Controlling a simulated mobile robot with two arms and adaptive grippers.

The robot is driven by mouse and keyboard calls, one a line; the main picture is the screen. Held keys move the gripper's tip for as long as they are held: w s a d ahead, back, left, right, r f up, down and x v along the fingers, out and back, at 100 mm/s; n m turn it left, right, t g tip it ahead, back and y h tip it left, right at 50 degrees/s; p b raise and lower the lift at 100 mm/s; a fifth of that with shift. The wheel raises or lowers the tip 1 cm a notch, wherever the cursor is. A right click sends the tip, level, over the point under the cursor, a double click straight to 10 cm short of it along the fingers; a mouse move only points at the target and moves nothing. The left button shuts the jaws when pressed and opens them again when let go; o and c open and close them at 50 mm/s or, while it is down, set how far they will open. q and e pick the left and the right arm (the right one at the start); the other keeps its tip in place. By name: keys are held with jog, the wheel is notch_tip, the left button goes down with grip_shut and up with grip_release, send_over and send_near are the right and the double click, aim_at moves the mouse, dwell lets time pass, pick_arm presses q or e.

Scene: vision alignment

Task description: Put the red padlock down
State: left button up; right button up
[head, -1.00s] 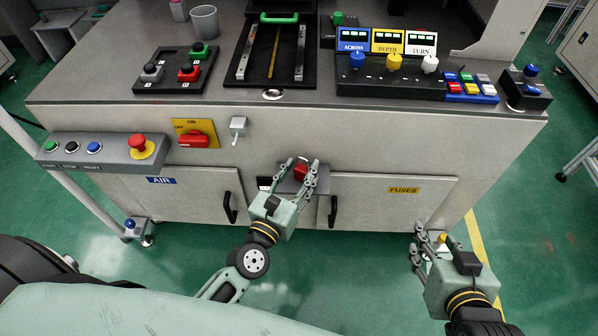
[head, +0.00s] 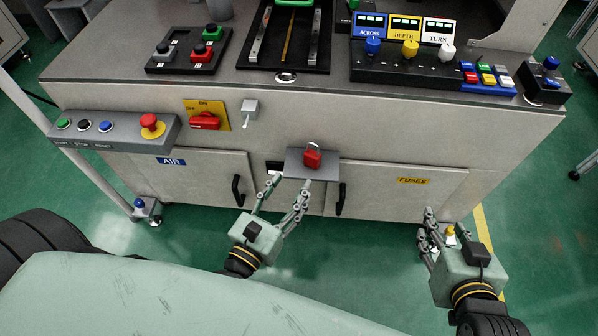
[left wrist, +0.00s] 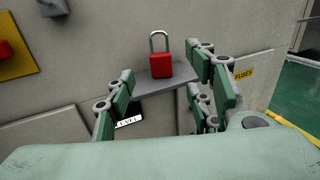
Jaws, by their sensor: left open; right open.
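The red padlock (head: 312,157) stands upright on a small grey shelf (head: 296,166) on the front of the machine cabinet, shackle up. In the left wrist view the padlock (left wrist: 161,60) rests on the grey shelf (left wrist: 152,84), seen between and beyond the fingers. My left gripper (head: 281,192) is open and empty, below and in front of the shelf, apart from the padlock. My right gripper (head: 427,228) is open near the cabinet's right lower side, far from the padlock.
A red rotary switch (head: 204,121) on a yellow plate and a red emergency button (head: 152,126) are on the cabinet's left front. The AIR door (head: 205,175) and FUSES door (head: 400,195) have black handles close to the shelf. The green floor in front is clear.

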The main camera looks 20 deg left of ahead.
pick_arm(q)
jog(key=d+r+m+g+h, duration=0.15)
jog(key=d+m, duration=0.25)
jog(key=m, duration=0.7)
jog(key=d+r+m+g+h, duration=0.1)
jog(key=d+r+m+h, duration=0.25)
jog(key=m, duration=0.65)
jog(key=w+a+f+m+g+y, duration=0.1)
jog(key=a+m+g+y, duration=0.2)
jog(key=m, duration=1.3)
jog(key=a+y, duration=0.1)
jog(key=a, duration=0.2)
jog(key=shift+a+y, duration=0.2)
jog(key=shift+y, duration=0.2)
